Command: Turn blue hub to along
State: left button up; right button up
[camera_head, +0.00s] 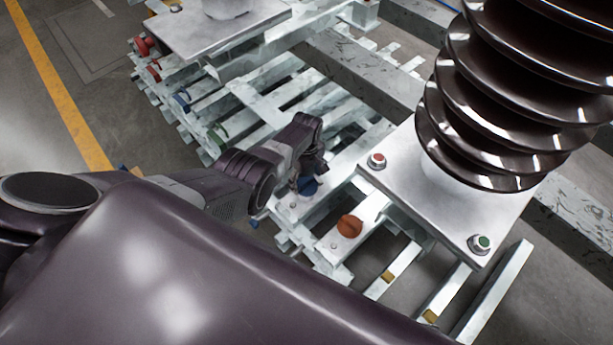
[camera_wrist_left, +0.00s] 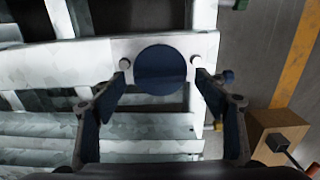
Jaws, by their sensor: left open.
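The blue hub (camera_wrist_left: 160,70) is a round blue disc with a raised bar across its middle, on a pale metal plate between two light pins. In the left wrist view the bar lies roughly level across the picture. In the head view the hub (camera_head: 308,186) is partly hidden by my left gripper (camera_head: 312,172), which is over it. My left gripper also shows in the left wrist view (camera_wrist_left: 160,110), open, with one finger on each side below the hub and nothing between them. I cannot tell whether the fingers touch it. My right gripper is not in view.
An orange hub (camera_head: 349,226) sits close to the right of the blue one. A brown box (camera_wrist_left: 280,135) stands at the right in the wrist view.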

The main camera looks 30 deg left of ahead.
pick_arm(q)
jog(key=shift+r, duration=0.8)
notch_tip(320, 180, up, 10)
jog(key=shift+r, duration=0.2)
dwell(0.4)
